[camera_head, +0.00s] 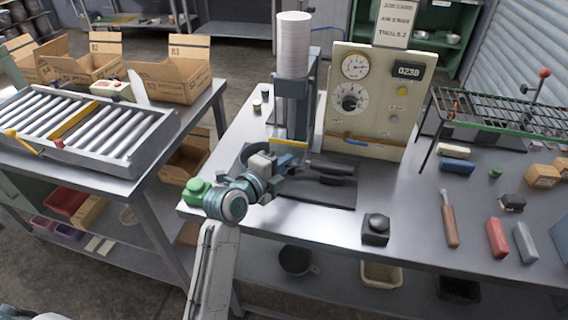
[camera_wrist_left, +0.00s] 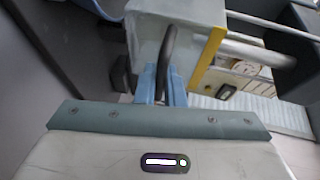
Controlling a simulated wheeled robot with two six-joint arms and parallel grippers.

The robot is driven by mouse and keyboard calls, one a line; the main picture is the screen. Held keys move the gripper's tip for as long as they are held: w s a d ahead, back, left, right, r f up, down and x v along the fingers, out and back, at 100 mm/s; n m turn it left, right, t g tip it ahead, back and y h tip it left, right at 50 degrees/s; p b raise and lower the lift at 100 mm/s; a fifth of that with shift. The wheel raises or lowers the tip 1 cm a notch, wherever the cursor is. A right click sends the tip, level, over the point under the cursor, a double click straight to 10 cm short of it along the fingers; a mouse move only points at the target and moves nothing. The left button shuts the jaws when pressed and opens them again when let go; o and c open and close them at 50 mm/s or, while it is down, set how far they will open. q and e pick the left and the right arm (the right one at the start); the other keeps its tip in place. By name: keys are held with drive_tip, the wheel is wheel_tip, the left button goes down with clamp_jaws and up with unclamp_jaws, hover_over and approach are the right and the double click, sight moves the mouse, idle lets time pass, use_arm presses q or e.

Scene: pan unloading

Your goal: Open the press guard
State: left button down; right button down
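The press (camera_head: 291,105) stands on the bench, a grey-blue column with a tall white stack on top. Its guard shows in the left wrist view as a pale, see-through panel with a yellow edge (camera_wrist_left: 207,58); the yellow edge also shows low on the press in the head view (camera_head: 289,143). A dark curved handle (camera_wrist_left: 169,50) stands at the panel. My left gripper (camera_head: 298,163) is at the front of the press. In the wrist view its blue fingers (camera_wrist_left: 161,85) are close together around the lower handle. My right gripper is not in view.
A cream gauge panel (camera_head: 368,105) stands right of the press. A black button box (camera_head: 375,229) and a green button (camera_head: 196,190) sit near the bench's front. A wire rack (camera_head: 500,112) and several hand tools are at right. A roller conveyor (camera_head: 90,128) is at left.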

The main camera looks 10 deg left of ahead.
use_arm(q)
drive_tip(key=shift+r+p, duration=0.35)
drive_tip(key=shift+r, duration=0.1)
wheel_tip(320, 180, up, 8)
drive_tip(key=p, duration=0.4)
drive_tip(key=shift+p, duration=0.3)
drive_tip(key=shift+f, duration=0.1)
drive_tip(key=c, duration=1.8)
unclamp_jaws()
drive_tip(key=shift+s+a, duration=0.15)
drive_tip(key=shift+s, duration=0.1)
drive_tip(key=b+v, duration=0.3)
drive_tip(key=v, duration=0.7)
